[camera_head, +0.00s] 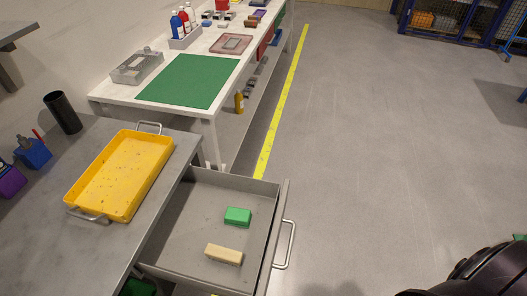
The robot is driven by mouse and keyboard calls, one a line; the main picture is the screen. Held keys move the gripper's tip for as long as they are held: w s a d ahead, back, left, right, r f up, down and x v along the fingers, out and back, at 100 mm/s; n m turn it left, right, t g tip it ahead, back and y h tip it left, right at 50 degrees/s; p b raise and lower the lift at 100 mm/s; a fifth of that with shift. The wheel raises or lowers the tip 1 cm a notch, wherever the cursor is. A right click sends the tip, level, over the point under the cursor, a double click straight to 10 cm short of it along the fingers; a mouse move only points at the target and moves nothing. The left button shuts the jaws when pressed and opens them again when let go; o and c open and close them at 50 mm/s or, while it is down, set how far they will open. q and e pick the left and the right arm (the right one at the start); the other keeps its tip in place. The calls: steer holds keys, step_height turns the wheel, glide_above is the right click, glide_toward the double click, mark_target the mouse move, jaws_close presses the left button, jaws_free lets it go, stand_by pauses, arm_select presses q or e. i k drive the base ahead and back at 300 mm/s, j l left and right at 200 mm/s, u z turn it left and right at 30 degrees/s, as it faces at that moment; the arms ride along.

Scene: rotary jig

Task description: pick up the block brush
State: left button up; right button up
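A pale wooden block (223,254), which looks like the block brush, lies in the open grey drawer (195,215) toward its near side. A thin dark edge shows along its lower side; bristles cannot be made out clearly. A green block (237,216) lies just behind it in the same drawer, apart from it. Neither gripper shows in the head view. A dark part of my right arm is at the bottom right corner, well away from the drawer.
The drawer's front with its bar handle (286,245) faces right, toward open floor. A yellow tray (121,175) with metal handles sits on the grey bench above. A black cup (62,112) stands behind it. A white table with a green mat (188,81) is beyond.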

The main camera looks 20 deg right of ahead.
mark_target(216, 253)
steer(key=l+z, duration=0.15)
steer(key=l, duration=0.4)
steer(key=u, duration=2.2)
steer(key=l+z, duration=0.15)
steer(key=z, duration=0.25)
steer(key=l+z, duration=0.2)
steer(key=z, duration=0.2)
steer(key=l+z, duration=0.2)
steer(key=z, duration=0.2)
